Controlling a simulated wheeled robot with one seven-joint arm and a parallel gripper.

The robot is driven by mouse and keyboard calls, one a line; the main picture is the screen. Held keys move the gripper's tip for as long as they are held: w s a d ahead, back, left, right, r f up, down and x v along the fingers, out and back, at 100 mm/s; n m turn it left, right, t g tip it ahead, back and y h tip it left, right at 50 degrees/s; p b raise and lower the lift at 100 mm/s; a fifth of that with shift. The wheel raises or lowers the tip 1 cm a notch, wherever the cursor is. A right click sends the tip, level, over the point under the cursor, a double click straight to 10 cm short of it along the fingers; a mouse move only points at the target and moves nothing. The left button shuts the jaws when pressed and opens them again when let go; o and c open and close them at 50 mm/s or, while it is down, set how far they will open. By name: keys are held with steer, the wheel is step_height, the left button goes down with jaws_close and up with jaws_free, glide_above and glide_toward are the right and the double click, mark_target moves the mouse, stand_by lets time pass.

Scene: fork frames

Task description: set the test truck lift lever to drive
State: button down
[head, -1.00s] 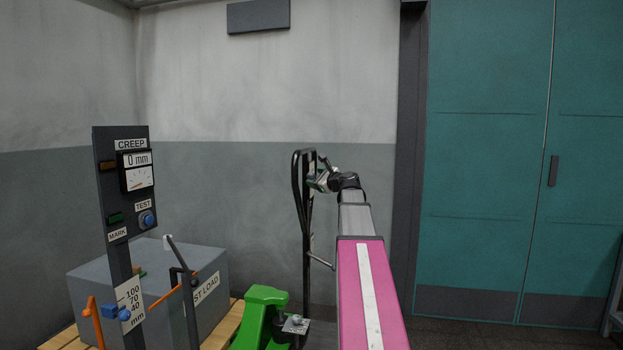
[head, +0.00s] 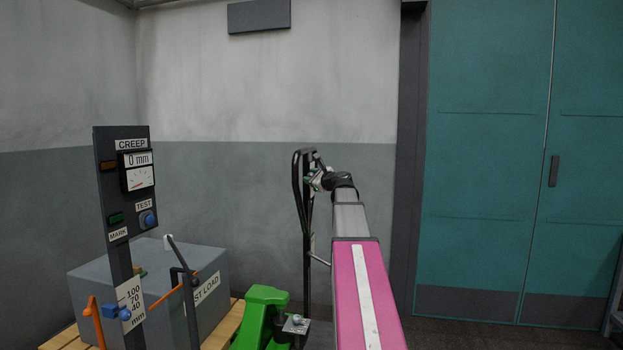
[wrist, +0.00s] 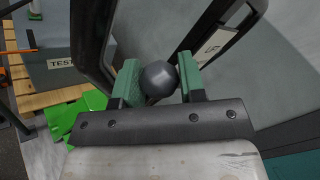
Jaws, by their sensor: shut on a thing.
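The test truck is a green pallet truck (head: 262,312) at the lower middle of the head view, with a tall black handle loop (head: 297,185) rising from it. In the wrist view, the lift lever's dark round knob (wrist: 159,79) sits inside the handle loop. My gripper (wrist: 160,82) has its green finger pads on either side of the knob and is shut on it. In the head view my gripper (head: 314,180) is at the top of the handle, small and partly hidden by my arm. The lever's shaft below the knob is mostly hidden.
A grey test load block (head: 215,262) stands on a wooden pallet at the left. A dark post with the creep panel (head: 122,180), reading 0 mm, stands before it. A label plate (wrist: 210,46) shows on the handle. Teal doors (head: 480,150) fill the right.

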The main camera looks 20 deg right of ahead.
steer(key=shift+s+a+f+n+t+y, duration=0.15)
steer(key=shift+f+n+t, duration=0.15)
steer(key=shift+f+n, duration=0.25)
steer(key=shift+s+f+n+t+y, duration=0.1)
steer(key=shift+f+n+t+y, duration=0.15)
steer(key=shift+f+n, duration=0.3)
steer(key=shift+s+a+f+n+t+y, duration=0.1)
steer(key=shift+f+n+t, duration=0.25)
steer(key=shift+f+n, duration=0.2)
steer(key=c, duration=0.7)
jaws_free()
steer(key=shift+r, duration=0.15)
